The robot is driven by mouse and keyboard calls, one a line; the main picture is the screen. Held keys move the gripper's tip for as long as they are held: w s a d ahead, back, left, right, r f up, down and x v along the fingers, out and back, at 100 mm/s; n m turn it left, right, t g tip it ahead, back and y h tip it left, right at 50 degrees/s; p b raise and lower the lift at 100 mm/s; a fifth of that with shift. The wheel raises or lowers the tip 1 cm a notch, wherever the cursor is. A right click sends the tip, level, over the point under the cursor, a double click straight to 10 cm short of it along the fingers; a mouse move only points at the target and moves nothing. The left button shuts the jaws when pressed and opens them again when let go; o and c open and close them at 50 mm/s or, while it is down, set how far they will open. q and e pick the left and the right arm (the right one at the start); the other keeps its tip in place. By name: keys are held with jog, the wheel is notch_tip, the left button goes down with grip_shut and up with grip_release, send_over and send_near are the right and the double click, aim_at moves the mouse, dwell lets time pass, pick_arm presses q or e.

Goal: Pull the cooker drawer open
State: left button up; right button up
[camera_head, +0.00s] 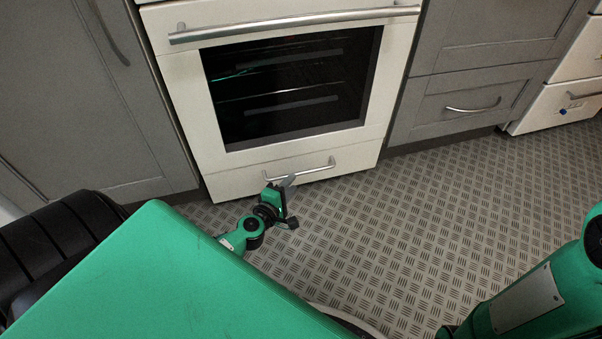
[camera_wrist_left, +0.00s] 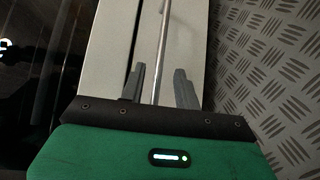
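The cooker drawer (camera_head: 235,184) is the white panel below the oven door, and it looks shut, flush with the cooker front. Its silver bar handle (camera_head: 318,170) runs across the panel; in the left wrist view the handle (camera_wrist_left: 163,40) runs lengthwise over the pale drawer front (camera_wrist_left: 110,50). My left gripper (camera_head: 287,190) is at the left part of the handle. In the left wrist view the left gripper (camera_wrist_left: 159,86) has its two grey fingers apart, one on each side of the bar, with gaps showing. My right gripper is out of view; only my right arm shows.
The oven door (camera_head: 175,80) with its long handle (camera_head: 300,24) is above the drawer. Grey cabinets (camera_head: 455,105) stand on both sides. The patterned metal floor (camera_head: 400,230) in front of the cooker is clear apart from my own body.

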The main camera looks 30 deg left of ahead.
aim_at(300, 174)
pick_arm(q)
jog(key=w, duration=0.2)
jog(key=w+b, duration=0.1)
jog(key=w, duration=0.1)
jog(key=w+f, duration=0.1)
jog(key=w, duration=0.1)
jog(key=shift+w+a+b, duration=0.25)
jog(key=shift+w+b, duration=0.05)
jog(key=shift+w, duration=0.1)
grip_shut()
